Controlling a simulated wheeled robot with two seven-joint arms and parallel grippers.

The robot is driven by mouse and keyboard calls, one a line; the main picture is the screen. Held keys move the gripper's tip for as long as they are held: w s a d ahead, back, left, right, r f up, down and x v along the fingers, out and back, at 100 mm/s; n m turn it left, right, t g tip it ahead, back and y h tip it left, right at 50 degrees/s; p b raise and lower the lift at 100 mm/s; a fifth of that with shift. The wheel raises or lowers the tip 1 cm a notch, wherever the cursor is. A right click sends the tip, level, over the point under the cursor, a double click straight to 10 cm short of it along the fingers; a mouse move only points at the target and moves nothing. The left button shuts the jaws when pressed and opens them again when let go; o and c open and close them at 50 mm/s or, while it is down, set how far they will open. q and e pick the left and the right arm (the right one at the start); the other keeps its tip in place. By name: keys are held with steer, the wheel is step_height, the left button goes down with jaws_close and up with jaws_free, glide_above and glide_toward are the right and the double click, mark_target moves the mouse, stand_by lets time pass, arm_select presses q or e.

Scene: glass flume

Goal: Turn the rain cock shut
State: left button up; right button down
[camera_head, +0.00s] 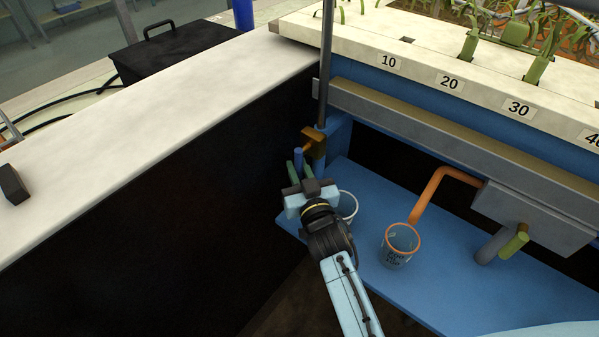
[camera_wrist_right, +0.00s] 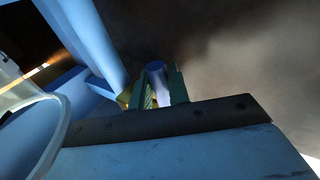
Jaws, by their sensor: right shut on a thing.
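The rain cock is a brass-coloured valve (camera_head: 313,142) at the foot of a thin dark upright pipe, with a short blue handle (camera_head: 298,157) hanging from it. My right gripper (camera_head: 299,169) reaches up to it from below, its green fingers shut on the blue handle. In the right wrist view the blue handle (camera_wrist_right: 155,68) stands between the two green fingers (camera_wrist_right: 160,88), and a bit of yellow valve body shows behind the left finger. The handle's lower part is hidden by the fingers. My left gripper is not in view.
A clear cup (camera_head: 347,206) stands on the blue shelf (camera_head: 450,290) close beside my right gripper. A printed cup (camera_head: 400,246) with an orange rim stands under an orange pipe (camera_head: 437,190). A black-sided, white-topped bench (camera_head: 150,130) fills the left.

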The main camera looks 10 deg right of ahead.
mark_target(300, 173)
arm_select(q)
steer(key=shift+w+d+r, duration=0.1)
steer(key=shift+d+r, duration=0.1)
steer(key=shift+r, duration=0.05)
arm_select(e)
steer(key=c, duration=1.6)
jaws_free()
steer(key=shift+c, duration=0.2)
